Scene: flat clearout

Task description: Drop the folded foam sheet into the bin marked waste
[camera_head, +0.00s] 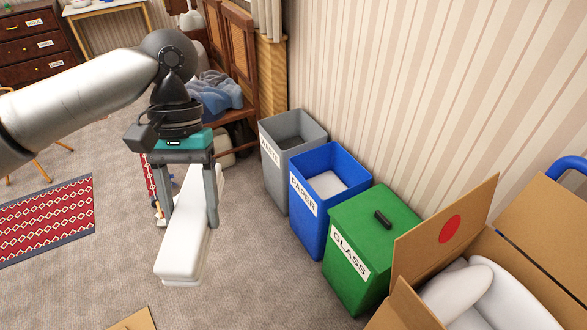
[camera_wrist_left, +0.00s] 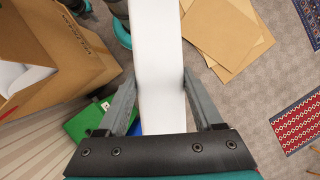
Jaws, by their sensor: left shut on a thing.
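The folded foam sheet (camera_head: 188,235) is a long white slab. My left gripper (camera_head: 188,212) is shut on it and holds it in the air above the carpet, left of the bins. In the left wrist view the white foam (camera_wrist_left: 158,60) runs between the two fingers (camera_wrist_left: 155,88). The waste bin (camera_head: 274,165) is grey with an open top, farthest back in the row against the wall. Its label is partly legible. My right gripper is not in view.
The blue paper bin (camera_head: 309,222), with something white inside, and the lidded green glass bin (camera_head: 352,282) stand in front of the grey one. An open cardboard box (camera_head: 445,225) is at the lower right. Flat cardboard sheets (camera_wrist_left: 222,30) lie on the floor near a red rug (camera_head: 45,222).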

